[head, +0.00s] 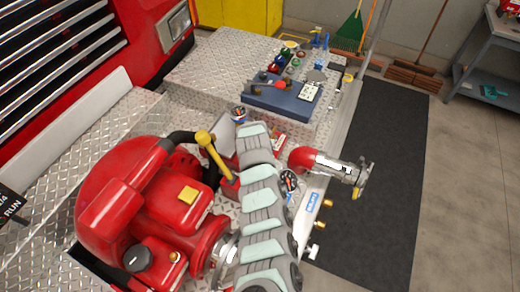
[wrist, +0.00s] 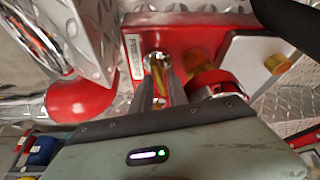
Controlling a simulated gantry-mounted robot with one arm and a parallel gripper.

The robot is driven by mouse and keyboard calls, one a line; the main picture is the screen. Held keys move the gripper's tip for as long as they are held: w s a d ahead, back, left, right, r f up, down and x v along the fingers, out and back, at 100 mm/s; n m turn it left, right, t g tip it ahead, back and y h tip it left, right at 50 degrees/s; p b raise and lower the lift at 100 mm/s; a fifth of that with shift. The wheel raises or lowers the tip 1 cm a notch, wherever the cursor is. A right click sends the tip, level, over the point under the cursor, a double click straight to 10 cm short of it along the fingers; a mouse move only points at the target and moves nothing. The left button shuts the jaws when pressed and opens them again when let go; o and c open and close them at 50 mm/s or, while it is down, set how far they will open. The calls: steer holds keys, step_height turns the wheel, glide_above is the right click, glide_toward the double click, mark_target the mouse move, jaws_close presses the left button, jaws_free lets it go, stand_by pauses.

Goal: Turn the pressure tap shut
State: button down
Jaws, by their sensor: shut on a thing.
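In the wrist view, the pressure tap (wrist: 159,70) is a small brass-coloured lever below a round silver fitting on a red plate (wrist: 190,40). My gripper (wrist: 161,82) has its two dark fingers shut on the tap, one on each side. A small label with print too blurred to read is on the plate, left of the tap. In the head view, my grey and pale green arm runs up over the pump, and it hides the gripper and the tap.
The red pump engine (head: 140,205) stands left of my arm, with a yellow-knobbed lever (head: 204,138) close by. A red and silver nozzle (head: 335,167) juts out to the right. A blue tray (head: 285,97) with small items lies behind. The dark mat (head: 385,150) is clear.

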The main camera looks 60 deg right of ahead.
steer(key=shift+w+f+m+g+b, duration=0.15)
steer(key=shift+m+g+b, duration=0.15)
steer(key=shift+m+b, duration=0.45)
steer(key=shift+m, duration=0.45)
steer(key=c, duration=1.5)
jaws_free()
steer(key=shift+r, duration=0.25)
